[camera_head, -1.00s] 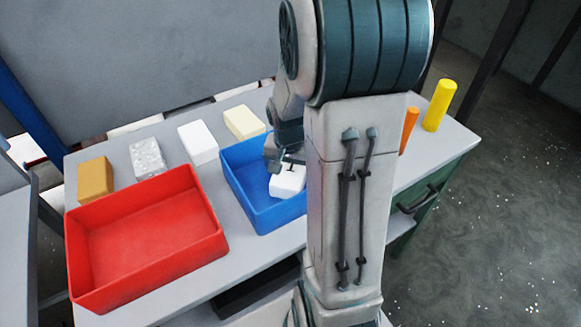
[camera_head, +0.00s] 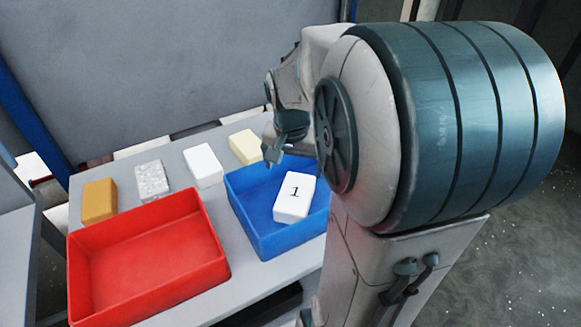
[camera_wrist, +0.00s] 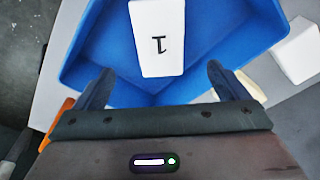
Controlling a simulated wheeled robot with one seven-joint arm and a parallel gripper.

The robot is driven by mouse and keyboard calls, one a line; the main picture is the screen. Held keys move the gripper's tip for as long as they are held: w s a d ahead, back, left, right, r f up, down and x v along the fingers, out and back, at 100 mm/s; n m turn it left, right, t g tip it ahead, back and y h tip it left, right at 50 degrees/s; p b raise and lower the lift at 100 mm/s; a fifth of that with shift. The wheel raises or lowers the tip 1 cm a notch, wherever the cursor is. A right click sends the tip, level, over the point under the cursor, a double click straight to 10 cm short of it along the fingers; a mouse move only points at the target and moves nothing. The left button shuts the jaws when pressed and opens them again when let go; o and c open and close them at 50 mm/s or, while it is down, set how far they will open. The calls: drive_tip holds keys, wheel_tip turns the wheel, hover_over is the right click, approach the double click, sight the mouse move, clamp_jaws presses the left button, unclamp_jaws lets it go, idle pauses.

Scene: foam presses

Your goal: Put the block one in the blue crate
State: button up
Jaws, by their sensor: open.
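Block one, a white block with a black "1" on its top (camera_head: 294,197), lies inside the blue crate (camera_head: 246,220), in its right part. In the wrist view block one (camera_wrist: 157,38) shows at the top, on the floor of the blue crate (camera_wrist: 225,58). My gripper (camera_wrist: 158,88) is open, with its two dark fingers apart and nothing between them. In the head view my gripper (camera_head: 275,155) is above the far edge of the blue crate, clear of the block. My arm hides the right side of the crate.
A red crate (camera_head: 210,235) stands left of the blue one. Behind the crates are an orange-brown block (camera_head: 100,197), a speckled grey block (camera_head: 152,176), a plain white block (camera_head: 203,165) and a cream block (camera_head: 246,147). Bare grey tabletop (camera_head: 178,205) shows between.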

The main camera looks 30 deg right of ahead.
drive_tip(key=s+a+r+n+t+y, duration=0.1)
drive_tip(key=s+a+n, duration=0.7)
drive_tip(key=s+a, duration=0.3)
drive_tip(key=shift+s+r+n+t, duration=0.15)
drive_tip(key=shift+r+n+t, duration=0.2)
drive_tip(key=shift+n+t, duration=0.05)
idle(0.6)
